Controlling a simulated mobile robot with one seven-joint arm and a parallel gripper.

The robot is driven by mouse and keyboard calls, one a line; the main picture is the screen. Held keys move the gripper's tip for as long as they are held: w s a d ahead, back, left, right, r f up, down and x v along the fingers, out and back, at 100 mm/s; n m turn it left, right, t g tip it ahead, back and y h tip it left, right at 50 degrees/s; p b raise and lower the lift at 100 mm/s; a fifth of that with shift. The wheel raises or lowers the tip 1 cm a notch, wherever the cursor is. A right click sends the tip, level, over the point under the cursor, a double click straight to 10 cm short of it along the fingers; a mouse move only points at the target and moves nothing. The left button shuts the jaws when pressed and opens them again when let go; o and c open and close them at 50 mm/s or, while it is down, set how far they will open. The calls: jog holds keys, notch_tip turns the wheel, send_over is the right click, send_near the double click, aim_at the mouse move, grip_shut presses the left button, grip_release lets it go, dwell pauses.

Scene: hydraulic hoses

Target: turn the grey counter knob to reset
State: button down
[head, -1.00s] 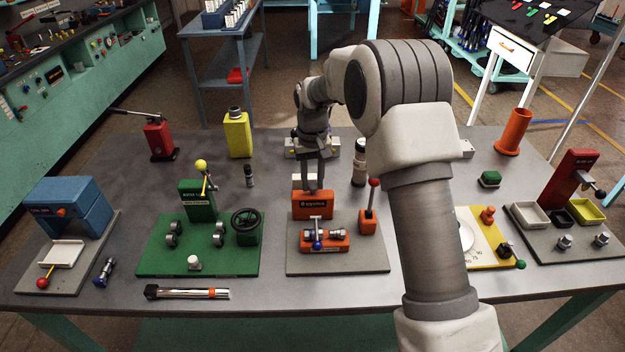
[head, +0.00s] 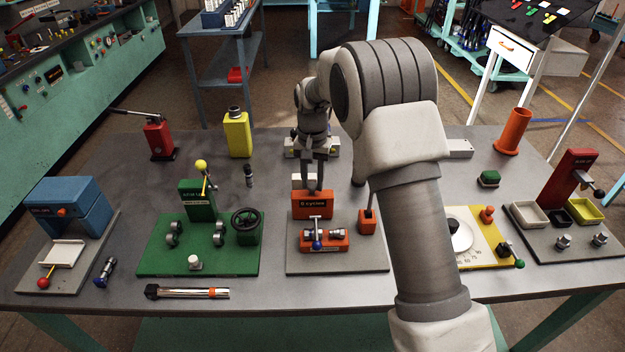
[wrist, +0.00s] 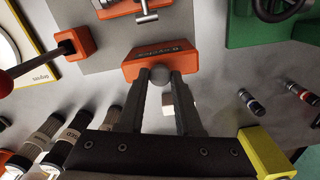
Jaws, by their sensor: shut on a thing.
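The counter is an orange box (head: 313,207) with a dark label strip, at the back of a grey baseplate (head: 365,260) in the head view. It also shows in the wrist view (wrist: 180,55). The round grey knob (wrist: 160,74) is on the box's rear side in the wrist view, between my fingertips. My gripper (head: 312,186) reaches down behind the box, shut on the knob; its two fingers also show in the wrist view (wrist: 160,84). The head view hides the knob behind the box. The label's number is too small to read surely.
An orange clamp fixture with hose fittings (head: 323,240) sits in front of the counter. An orange lever block (head: 367,222) stands right of it. A green fixture with a handwheel (head: 246,222) is to the left. A white block (head: 303,181) is just behind.

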aim_at(313, 184)
jog(key=c, duration=0.6)
grip_release()
jog(key=shift+r, duration=0.15)
notch_tip(313, 184, up, 17)
jog(key=shift+r+p, duration=0.1)
jog(key=shift+p, duration=0.3)
